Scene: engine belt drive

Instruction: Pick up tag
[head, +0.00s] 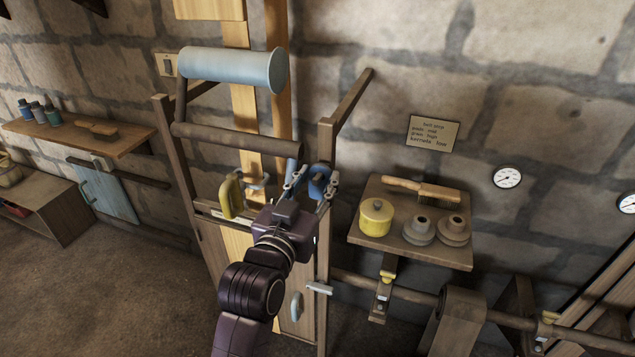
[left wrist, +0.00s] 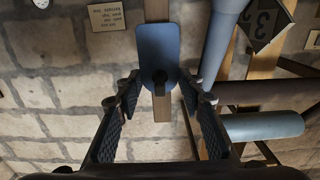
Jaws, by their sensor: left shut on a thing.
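The tag (left wrist: 158,45) is a flat blue plate with rounded ends and a dark spot near its lower end, in the left wrist view. In the head view the blue tag (head: 318,184) shows at the wooden frame's right post. My left gripper (head: 310,188) reaches up to it and is shut on it. In the left wrist view the fingers of my left gripper (left wrist: 160,92) stand on either side of the tag's lower end. Whether the tag still touches a peg or the post is hidden. My right gripper is not in view.
The wooden frame (head: 325,230) carries a blue roller (head: 230,70) and a brown bar (head: 225,138). A yellow handle (head: 231,195) is just left of my gripper. A shelf (head: 375,232) at right holds a yellow pot (head: 376,218), a brush and spools. The floor at left is clear.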

